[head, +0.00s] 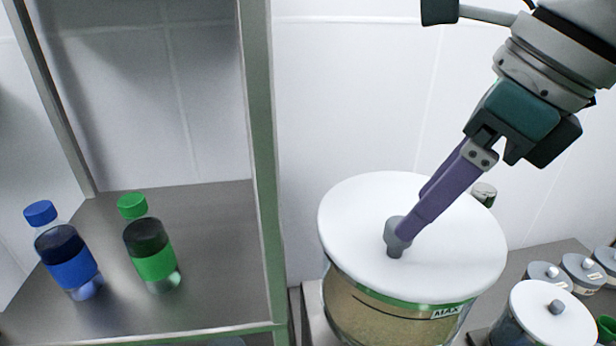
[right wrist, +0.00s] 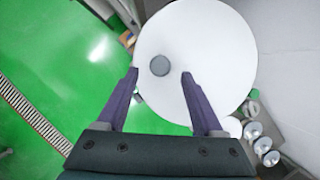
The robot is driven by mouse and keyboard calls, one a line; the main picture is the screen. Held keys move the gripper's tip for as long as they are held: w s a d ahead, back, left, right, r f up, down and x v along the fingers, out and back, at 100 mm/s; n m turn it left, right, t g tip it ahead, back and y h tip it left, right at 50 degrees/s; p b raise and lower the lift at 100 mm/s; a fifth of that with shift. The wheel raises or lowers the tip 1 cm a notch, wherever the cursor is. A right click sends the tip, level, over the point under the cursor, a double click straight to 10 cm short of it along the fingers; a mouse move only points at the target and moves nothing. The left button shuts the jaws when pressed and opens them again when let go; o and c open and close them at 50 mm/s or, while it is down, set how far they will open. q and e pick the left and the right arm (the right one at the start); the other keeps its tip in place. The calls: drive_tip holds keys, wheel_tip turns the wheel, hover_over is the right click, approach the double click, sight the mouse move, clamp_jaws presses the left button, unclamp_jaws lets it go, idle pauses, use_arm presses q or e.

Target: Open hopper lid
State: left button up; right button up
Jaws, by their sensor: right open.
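The hopper lid (head: 365,215) is a round white disc lying flat on the clear hopper (head: 375,315), which holds tan powder and bears a green MAX band. A grey knob (head: 396,238) stands on the lid. My right gripper (head: 408,232) reaches down from the upper right, with its purple fingers at the knob. In the right wrist view the knob (right wrist: 160,66) lies between and just ahead of the two open fingertips (right wrist: 160,74), with gaps on both sides. My left gripper does not show.
A metal shelf (head: 200,230) at the left holds a blue-capped bottle (head: 68,262) and a green-capped bottle (head: 152,255); its post stands left of the hopper. Smaller white-lidded canisters (head: 545,312) stand at the lower right. The white wall is behind.

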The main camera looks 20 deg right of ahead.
drive_tip(key=shift+b+x, duration=0.55)
drive_tip(key=shift+x, duration=1.25)
clamp_jaws()
